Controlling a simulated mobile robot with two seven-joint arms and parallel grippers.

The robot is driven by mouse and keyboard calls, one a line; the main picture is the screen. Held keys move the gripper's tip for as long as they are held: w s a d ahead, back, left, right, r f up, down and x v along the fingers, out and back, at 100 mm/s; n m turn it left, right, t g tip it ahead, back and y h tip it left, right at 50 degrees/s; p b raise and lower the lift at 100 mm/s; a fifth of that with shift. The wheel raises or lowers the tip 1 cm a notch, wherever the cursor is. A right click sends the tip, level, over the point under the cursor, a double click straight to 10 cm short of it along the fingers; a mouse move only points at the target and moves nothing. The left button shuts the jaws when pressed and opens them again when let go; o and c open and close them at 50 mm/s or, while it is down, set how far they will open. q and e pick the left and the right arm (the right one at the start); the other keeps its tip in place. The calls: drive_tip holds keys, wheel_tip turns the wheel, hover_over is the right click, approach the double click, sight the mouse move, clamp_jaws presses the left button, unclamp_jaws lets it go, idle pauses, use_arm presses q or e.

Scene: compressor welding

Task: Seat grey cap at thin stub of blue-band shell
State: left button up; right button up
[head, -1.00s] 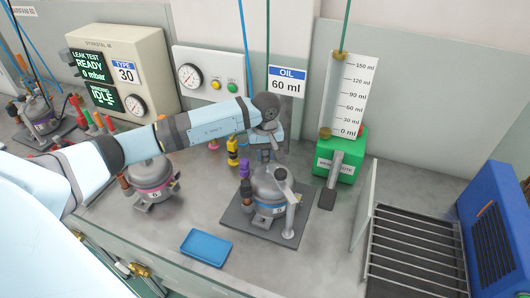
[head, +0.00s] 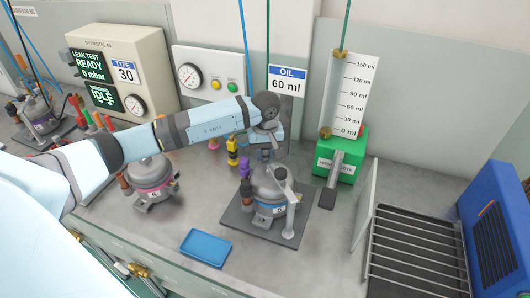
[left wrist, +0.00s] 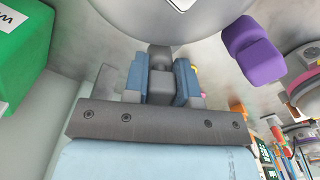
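The blue-band shell (head: 270,190) is a grey domed compressor, standing upright on a dark square plate (head: 238,222). My left gripper (head: 265,154) is just behind its dome, pointing down. In the left wrist view, the gripper (left wrist: 160,78) is shut on the grey cap (left wrist: 161,88), a small stepped block between light blue fingers. The shell's grey wall (left wrist: 190,28) fills the top of that view, close to the cap. The thin stub is hidden, so I cannot tell whether the cap touches it. My right gripper is not in view.
A purple cap (head: 244,167) sits at the shell's left side. A pink-band shell (head: 152,181) stands further left. The green oil stand (head: 347,160) is behind right, a blue tray (head: 206,247) in front, and a wire rack (head: 418,250) right.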

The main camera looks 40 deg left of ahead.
use_arm(q)
drive_tip(key=o, duration=0.5)
wheel_tip(320, 180, up, 14)
drive_tip(key=shift+d+f+b, duration=0.1)
drive_tip(key=shift+b, duration=0.85)
